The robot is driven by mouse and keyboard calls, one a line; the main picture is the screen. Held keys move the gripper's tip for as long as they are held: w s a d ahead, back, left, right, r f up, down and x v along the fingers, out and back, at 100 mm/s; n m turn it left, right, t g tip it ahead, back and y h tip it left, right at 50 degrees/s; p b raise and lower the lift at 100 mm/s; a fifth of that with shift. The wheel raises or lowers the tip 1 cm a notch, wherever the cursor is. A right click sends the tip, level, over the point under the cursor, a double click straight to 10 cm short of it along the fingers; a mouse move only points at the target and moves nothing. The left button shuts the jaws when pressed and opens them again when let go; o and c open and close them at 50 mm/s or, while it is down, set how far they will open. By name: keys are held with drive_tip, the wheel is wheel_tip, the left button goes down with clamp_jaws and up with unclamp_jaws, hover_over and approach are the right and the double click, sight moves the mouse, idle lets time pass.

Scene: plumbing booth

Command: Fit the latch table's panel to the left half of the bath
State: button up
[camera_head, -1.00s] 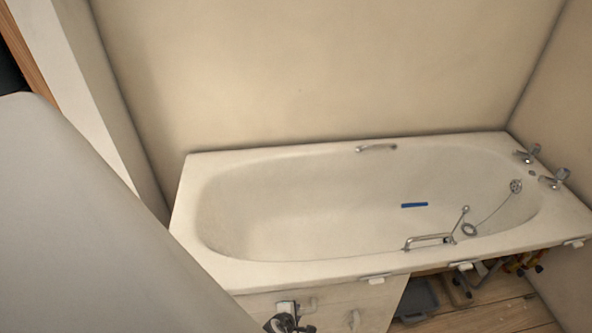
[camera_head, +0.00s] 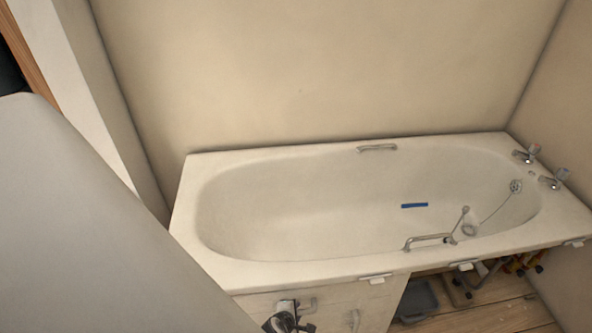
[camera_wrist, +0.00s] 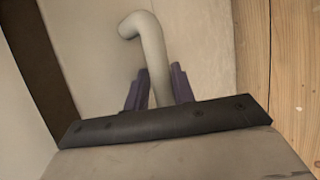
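The white bath (camera_head: 215,268) stands along the back wall. A pale panel (camera_head: 335,297) stands upright under the left half of its front rim. Two handles show on the panel: an upper-left one (camera_head: 311,304) and a right one (camera_head: 354,319). My gripper (camera_head: 284,314) is at the panel's upper left, partly cut off by the frame's bottom edge. In the wrist view, my gripper's dark fingers (camera_wrist: 160,85) close on both sides of a bent pale handle (camera_wrist: 150,45), with the panel (camera_wrist: 205,50) behind. Whether the panel's top edge is seated is too small to tell.
White latches (camera_head: 376,279) (camera_head: 463,266) hang under the front rim. The right half below the rim is open, with a grey tray (camera_head: 417,300) and other items on the wooden floor (camera_head: 480,318). Taps (camera_head: 553,180) are at the right end.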

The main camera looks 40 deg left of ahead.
drive_tip(key=o, duration=0.4)
drive_tip(key=shift+w+a+r, duration=0.25)
drive_tip(key=shift+a+r, duration=0.05)
drive_tip(key=shift+s+d+f, duration=0.1)
drive_tip(key=shift+f, duration=0.05)
drive_tip(key=shift+s+r, duration=0.4)
drive_tip(key=shift+r, duration=0.1)
drive_tip(key=v, duration=1.2)
drive_tip(key=shift+s+d, duration=0.35)
drive_tip(key=shift+d, duration=0.1)
